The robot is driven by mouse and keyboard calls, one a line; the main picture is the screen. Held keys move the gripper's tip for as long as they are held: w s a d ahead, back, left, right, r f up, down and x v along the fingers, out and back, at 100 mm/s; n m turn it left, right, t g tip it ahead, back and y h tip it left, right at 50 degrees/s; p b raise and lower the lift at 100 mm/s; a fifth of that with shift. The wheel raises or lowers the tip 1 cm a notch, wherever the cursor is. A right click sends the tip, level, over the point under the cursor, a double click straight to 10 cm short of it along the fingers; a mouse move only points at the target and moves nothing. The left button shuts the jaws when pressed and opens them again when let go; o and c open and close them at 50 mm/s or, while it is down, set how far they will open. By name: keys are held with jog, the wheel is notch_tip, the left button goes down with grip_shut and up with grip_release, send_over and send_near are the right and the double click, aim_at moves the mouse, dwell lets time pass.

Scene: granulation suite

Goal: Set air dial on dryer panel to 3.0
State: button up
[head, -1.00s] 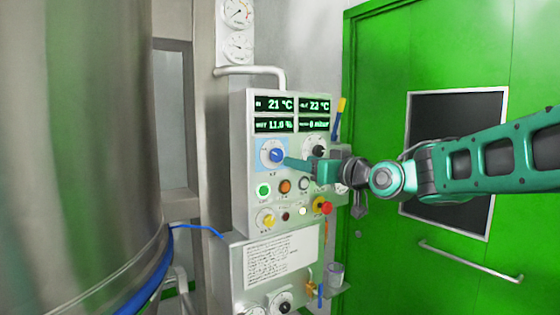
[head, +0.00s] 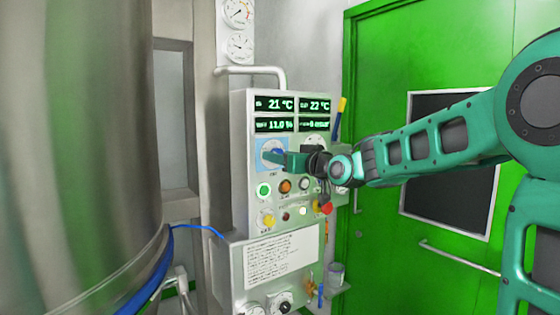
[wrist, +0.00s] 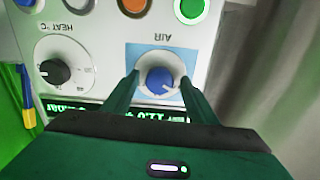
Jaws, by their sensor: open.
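The dryer panel (head: 239,205) is a pale grey box with green-lit displays at its top. The air dial (wrist: 160,80) has a blue knob on a white round scale over a light blue patch, labelled AIR; the wrist view shows it upside down. In the head view the air dial (head: 268,152) is partly hidden by my gripper (head: 284,158). In the wrist view my gripper (wrist: 157,88) is open, with one finger on each side of the blue knob. I cannot tell whether the fingers touch it. The dial's reading is too small to make out.
The black-knobbed heat dial (wrist: 55,72) sits beside the air dial. Green, orange and white buttons (head: 285,186) lie just below, with a red knob (head: 326,208) lower right. A large steel vessel (head: 80,150) stands left; a green door (head: 380,60) is behind my arm.

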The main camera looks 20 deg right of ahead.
jog(key=c, duration=1.1)
jog(key=shift+o, duration=0.2)
jog(key=m, duration=2.4)
jog(key=shift+d+f, duration=0.25)
jog(key=shift+f, duration=0.05)
